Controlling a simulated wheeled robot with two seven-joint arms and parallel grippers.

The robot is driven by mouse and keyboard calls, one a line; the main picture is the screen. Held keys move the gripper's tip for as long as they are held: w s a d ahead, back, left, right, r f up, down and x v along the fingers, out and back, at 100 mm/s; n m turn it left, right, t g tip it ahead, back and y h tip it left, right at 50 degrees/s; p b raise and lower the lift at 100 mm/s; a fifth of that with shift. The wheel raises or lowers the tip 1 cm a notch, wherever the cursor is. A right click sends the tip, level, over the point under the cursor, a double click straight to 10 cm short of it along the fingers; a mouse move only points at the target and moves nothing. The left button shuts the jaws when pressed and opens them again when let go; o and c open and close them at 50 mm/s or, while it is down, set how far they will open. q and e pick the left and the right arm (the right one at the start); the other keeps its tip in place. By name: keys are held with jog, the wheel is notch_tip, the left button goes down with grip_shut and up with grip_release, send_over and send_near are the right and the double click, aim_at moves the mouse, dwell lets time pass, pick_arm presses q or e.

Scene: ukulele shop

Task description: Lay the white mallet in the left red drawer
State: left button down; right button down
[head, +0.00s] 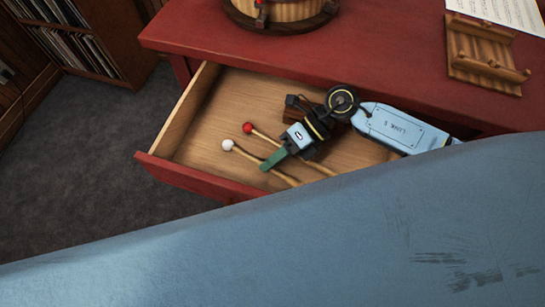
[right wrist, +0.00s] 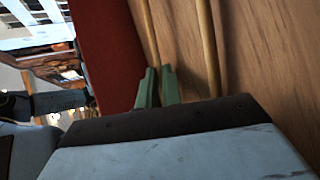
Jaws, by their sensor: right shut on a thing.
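The white mallet (head: 246,155) lies slantwise inside or low over the open left red drawer (head: 190,179), its white head to the left. My right gripper (head: 269,163) reaches into the drawer from the right, its green fingers shut on the mallet's wooden stick. In the right wrist view the stick (right wrist: 150,45) runs between the fingertips (right wrist: 157,72). I cannot tell whether the mallet touches the drawer bottom. My left gripper is not in view.
A red-headed mallet (head: 262,135) lies beside the white one in the drawer, and its stick shows in the right wrist view (right wrist: 208,45). A dark brown block (head: 296,108) lies behind my gripper. A wooden rack (head: 486,62) and a round wooden tub (head: 283,14) stand on the red top.

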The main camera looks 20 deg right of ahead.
jog(key=shift+f, duration=0.1)
jog(key=c, duration=1.5)
grip_release()
jog(key=shift+d+f, duration=0.1)
jog(key=shift+f, duration=0.05)
jog(key=shift+s+f, duration=0.1)
jog(key=shift+s, duration=0.05)
jog(key=shift+r+p, duration=0.35)
jog(key=shift+r, duration=0.1)
notch_tip(320, 180, up, 15)
jog(key=p, duration=1.2)
jog(key=w+d+r+m+t+p, duration=0.2)
jog(key=w+d+r+m+t, duration=0.1)
jog(key=r, duration=0.5)
jog(key=w+d+r+m+t+p, duration=0.3)
jog(key=w+r, duration=0.3)
jog(key=r, duration=0.2)
jog(key=shift+h, duration=0.3)
